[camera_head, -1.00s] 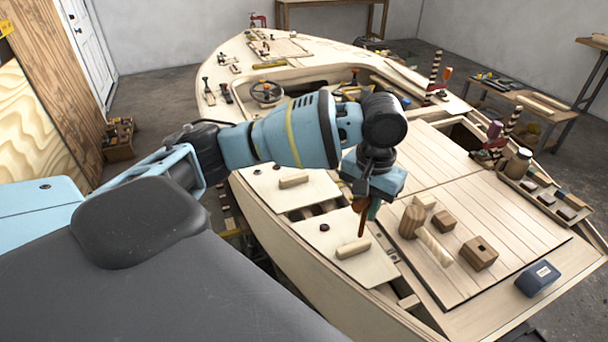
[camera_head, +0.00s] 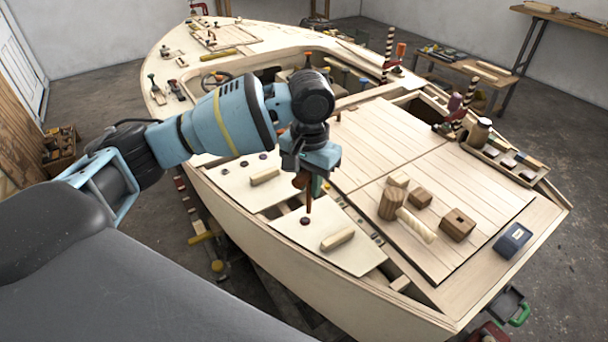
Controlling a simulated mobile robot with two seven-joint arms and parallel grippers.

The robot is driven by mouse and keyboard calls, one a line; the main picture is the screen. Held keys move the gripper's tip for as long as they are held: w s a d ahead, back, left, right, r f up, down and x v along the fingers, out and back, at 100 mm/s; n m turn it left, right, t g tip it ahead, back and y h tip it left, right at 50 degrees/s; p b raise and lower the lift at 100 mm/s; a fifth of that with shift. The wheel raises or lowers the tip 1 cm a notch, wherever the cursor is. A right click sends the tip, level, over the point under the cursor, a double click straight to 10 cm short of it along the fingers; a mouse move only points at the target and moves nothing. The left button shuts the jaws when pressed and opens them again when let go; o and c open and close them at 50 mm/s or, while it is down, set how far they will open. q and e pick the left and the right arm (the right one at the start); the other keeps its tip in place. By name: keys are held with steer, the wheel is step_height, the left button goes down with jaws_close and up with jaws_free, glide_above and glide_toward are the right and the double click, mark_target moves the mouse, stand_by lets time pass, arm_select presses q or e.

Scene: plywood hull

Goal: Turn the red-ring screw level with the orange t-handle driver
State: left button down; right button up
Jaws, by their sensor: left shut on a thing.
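My left gripper (camera_head: 306,178) is above the pale panel (camera_head: 345,258) at the near side of the hull. It is shut on the orange t-handle driver (camera_head: 308,198), whose shaft points down. A small dark round screw head (camera_head: 305,221) sits in this panel, just below the driver's tip in the picture. I cannot tell whether the tip touches it, nor make out a red ring or its slot. The gripper hides the driver's upper part. My right gripper is not in view.
A wooden grip block (camera_head: 337,240) lies on the same panel. To the right on the deck are a mallet (camera_head: 391,204), wooden blocks (camera_head: 458,225) and a dark blue box (camera_head: 513,240). Another pale panel with a block (camera_head: 265,176) lies to the left.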

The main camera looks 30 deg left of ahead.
arm_select(q)
steer(key=w+a+f+m, duration=0.2)
steer(key=w+f+m, duration=0.1)
steer(key=m, duration=0.8)
steer(key=w+a+f+m, duration=0.2)
steer(key=w+f+m, duration=0.1)
steer(key=m, duration=0.8)
steer(key=shift+w+a+f+b, duration=0.15)
steer(key=shift+w+a+b, duration=0.2)
steer(key=shift+w, duration=0.4)
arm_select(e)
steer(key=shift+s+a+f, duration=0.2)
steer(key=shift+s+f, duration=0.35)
arm_select(q)
steer(key=shift+d, duration=0.1)
steer(key=shift+f, duration=0.1)
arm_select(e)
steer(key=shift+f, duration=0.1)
